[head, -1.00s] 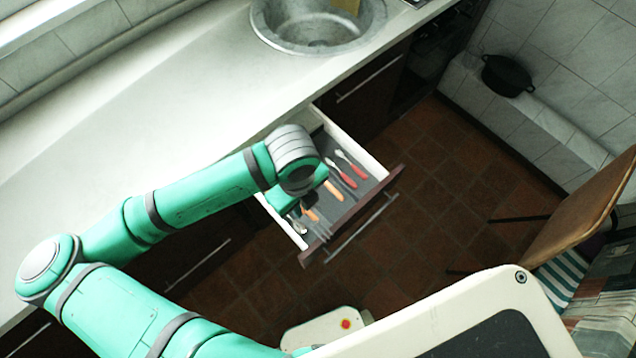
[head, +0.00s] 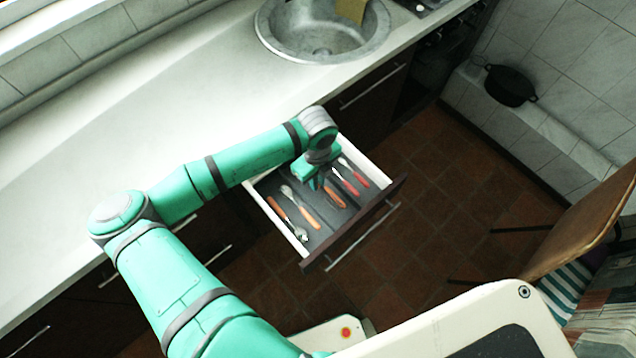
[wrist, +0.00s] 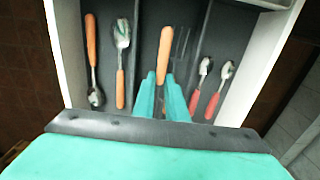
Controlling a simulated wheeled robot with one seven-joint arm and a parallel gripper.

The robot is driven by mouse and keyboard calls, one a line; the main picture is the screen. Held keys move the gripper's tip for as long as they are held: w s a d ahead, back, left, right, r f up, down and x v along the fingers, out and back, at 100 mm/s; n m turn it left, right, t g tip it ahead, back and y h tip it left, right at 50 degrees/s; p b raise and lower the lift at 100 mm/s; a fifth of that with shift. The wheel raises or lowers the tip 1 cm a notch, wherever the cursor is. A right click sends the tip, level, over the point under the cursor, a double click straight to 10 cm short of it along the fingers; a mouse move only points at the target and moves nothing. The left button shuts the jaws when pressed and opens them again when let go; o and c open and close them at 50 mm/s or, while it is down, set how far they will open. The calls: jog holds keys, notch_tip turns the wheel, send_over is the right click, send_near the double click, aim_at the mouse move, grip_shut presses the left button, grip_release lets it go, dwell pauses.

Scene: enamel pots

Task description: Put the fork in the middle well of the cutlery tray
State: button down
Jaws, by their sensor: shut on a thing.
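My gripper (wrist: 163,98) is over the open drawer, and it also shows in the head view (head: 316,182). The fork's head is hidden behind the gripper. The handle also shows in the head view (head: 334,198). The cutlery tray (wrist: 143,35) is dark, with three wells. The fork is over or in the middle well; I cannot tell whether it touches the floor. Dark fork-like tines (wrist: 181,42) show just right of the handle in that well.
The left well holds two orange-handled utensils, one a spoon (wrist: 93,60), the other beside it (wrist: 121,60). The right well holds two red-handled utensils (wrist: 203,85). White drawer walls (wrist: 268,55) stand close around. The worktop (head: 150,110) is clear, with a sink (head: 322,40).

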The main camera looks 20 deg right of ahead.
jog(key=shift+w+d+f, duration=0.15)
jog(key=shift+w+f, duration=0.05)
jog(key=shift+f, duration=0.05)
notch_tip(320, 180, down, 3)
jog(key=shift+f, duration=0.1)
jog(key=c, duration=1.8)
grip_release()
notch_tip(320, 180, up, 12)
